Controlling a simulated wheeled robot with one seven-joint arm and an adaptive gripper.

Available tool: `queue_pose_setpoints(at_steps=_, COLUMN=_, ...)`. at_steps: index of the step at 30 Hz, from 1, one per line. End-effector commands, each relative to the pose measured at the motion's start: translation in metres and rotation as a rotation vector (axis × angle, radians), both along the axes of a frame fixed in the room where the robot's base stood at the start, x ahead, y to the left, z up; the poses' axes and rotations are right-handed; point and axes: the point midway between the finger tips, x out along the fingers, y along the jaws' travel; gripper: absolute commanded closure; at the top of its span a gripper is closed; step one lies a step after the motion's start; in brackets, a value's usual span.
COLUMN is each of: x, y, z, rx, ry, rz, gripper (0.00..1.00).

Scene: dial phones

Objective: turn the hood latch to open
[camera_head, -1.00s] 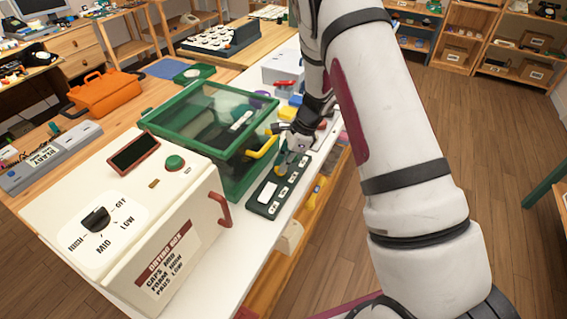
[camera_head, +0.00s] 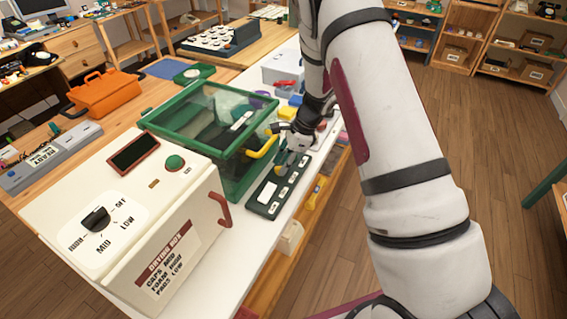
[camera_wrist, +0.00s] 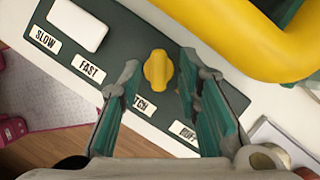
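The green-framed clear hood (camera_head: 205,120) stands on the white bench, lid down, with a yellow handle (camera_head: 263,147) on its right side. A dark green panel (camera_head: 265,208) lies in front of it. In the wrist view a yellow knob (camera_wrist: 158,70) sits on this panel above a partly hidden label ending in "TCH". My gripper (camera_wrist: 160,64) is open, its two green-padded fingers on either side of the knob, with visible gaps. The head view shows my gripper (camera_head: 290,160) low over the panel's far end.
The yellow handle (camera_wrist: 240,35) curves close by at upper right in the wrist view. The panel also carries a white button (camera_wrist: 77,25) with SLOW and FAST labels. A white drying box (camera_head: 150,220) stands nearer, and small items crowd the bench beyond.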

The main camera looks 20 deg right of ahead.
Motion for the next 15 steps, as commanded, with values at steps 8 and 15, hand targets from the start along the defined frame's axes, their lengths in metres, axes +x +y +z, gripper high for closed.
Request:
queue_pose_setpoints(at_steps=8, x=-0.001, y=0.0, z=0.0, rx=0.0, ry=0.001, rz=0.0, gripper=0.65)
queue_pose_setpoints(at_steps=15, x=-0.002, y=-0.009, z=0.022, rx=0.0, ry=-0.002, rz=0.0, gripper=0.65)
